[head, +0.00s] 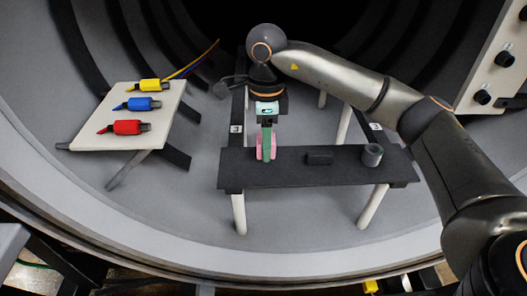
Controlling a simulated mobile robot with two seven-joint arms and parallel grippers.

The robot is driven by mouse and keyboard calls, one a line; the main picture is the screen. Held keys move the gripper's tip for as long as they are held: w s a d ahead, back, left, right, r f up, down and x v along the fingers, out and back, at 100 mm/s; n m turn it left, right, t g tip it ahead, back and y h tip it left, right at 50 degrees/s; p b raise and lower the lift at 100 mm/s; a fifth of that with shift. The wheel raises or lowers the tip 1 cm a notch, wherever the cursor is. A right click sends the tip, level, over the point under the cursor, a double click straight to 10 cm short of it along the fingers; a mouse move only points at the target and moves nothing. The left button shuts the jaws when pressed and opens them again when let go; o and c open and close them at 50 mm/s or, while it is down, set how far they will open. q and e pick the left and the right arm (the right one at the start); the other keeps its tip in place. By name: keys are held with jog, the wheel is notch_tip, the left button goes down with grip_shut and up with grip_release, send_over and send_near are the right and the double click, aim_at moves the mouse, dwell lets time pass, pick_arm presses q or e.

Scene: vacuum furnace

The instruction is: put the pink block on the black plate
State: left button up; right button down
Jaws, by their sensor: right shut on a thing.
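The pink block (260,152) is at the left part of the black plate (300,175), which is a long dark board on light legs. My right gripper (266,157) comes down from above, with its green finger in front of the pink block. It is shut on the pink block, and pink shows on both sides of the finger. The block's lower end is at or just above the plate; I cannot tell whether it touches. My left gripper is not in view.
A small black block (320,158) and a grey cylinder (372,155) stand on the plate to the right. At left, a pale board (105,118) carries yellow (150,86), blue (143,104) and red (127,127) tools. The curved furnace wall surrounds everything.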

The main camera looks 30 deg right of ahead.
aim_at(263, 165)
jog(key=shift+w+f, duration=0.4)
jog(key=shift+f, duration=0.1)
jog(key=shift+f+p, duration=0.4)
jog(key=shift+f, duration=1.2)
jog(key=shift+f, duration=0.2)
jog(key=shift+c, duration=1.6)
grip_release()
jog(key=shift+r, duration=0.1)
notch_tip(263, 165, up, 12)
jog(key=shift+r+b, duration=0.15)
jog(key=shift+b, duration=0.2)
